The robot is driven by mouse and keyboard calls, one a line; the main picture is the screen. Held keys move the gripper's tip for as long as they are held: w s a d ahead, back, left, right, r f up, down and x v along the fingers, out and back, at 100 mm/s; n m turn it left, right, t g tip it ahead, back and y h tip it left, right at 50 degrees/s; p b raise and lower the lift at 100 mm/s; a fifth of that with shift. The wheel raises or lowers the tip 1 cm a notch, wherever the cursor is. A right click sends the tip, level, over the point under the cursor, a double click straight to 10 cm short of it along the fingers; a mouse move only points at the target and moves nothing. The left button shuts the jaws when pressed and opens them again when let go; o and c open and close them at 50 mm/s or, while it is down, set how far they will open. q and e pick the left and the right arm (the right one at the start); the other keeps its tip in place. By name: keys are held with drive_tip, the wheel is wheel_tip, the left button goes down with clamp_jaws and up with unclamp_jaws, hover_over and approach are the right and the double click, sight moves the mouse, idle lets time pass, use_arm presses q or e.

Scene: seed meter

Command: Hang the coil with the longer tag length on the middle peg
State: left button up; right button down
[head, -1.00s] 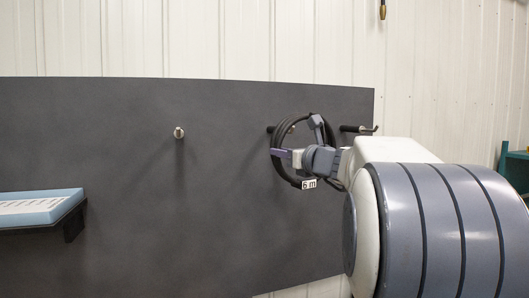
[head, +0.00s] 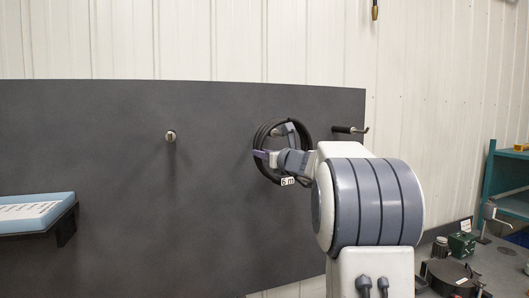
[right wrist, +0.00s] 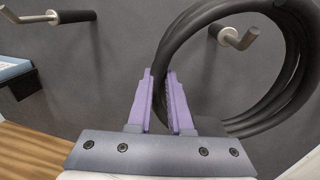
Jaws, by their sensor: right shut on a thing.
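A black coil (head: 256,138) with a white tag reading "6 m" (head: 288,181) is held up in front of the dark board. My right gripper (head: 268,156) is shut on the coil's left side. In the right wrist view its purple fingers (right wrist: 161,82) pinch the coil (right wrist: 290,62). The middle peg (right wrist: 236,38) shows through the ring's opening there; I cannot tell whether the coil is around it or in front of it. The left peg (head: 170,136) is bare. The right peg (head: 350,129) is bare. My left gripper is out of view.
The dark board (head: 100,220) stands before a pale ribbed wall. A small shelf (head: 66,226) on its left carries a blue block with a white sheet (head: 37,211). At the lower right is a grey bench (head: 497,263) with several objects and a teal rack (head: 490,172).

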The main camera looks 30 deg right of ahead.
drive_tip(key=shift+w+d+r+p, duration=0.15)
drive_tip(key=shift+w+p, duration=0.15)
drive_tip(key=shift+w, duration=0.3)
drive_tip(key=shift+w+d+r+p, duration=0.15)
drive_tip(key=shift+w+p, duration=0.15)
drive_tip(key=shift+w, duration=0.3)
drive_tip(key=shift+w+f+b, duration=0.2)
drive_tip(key=shift+f+b, duration=0.35)
drive_tip(key=shift+f, duration=0.15)
drive_tip(key=shift+w+d+f+b, duration=0.1)
drive_tip(key=shift+w+f+b, duration=0.3)
drive_tip(key=shift+f, duration=0.1)
drive_tip(key=shift+w+f+b, duration=0.15)
drive_tip(key=shift+f+b, duration=0.25)
drive_tip(key=shift+b, duration=0.05)
drive_tip(key=c, duration=0.8)
unclamp_jaws()
drive_tip(key=shift+o, duration=0.2)
drive_tip(key=shift+d+f, duration=0.1)
drive_tip(key=shift+f, duration=0.05)
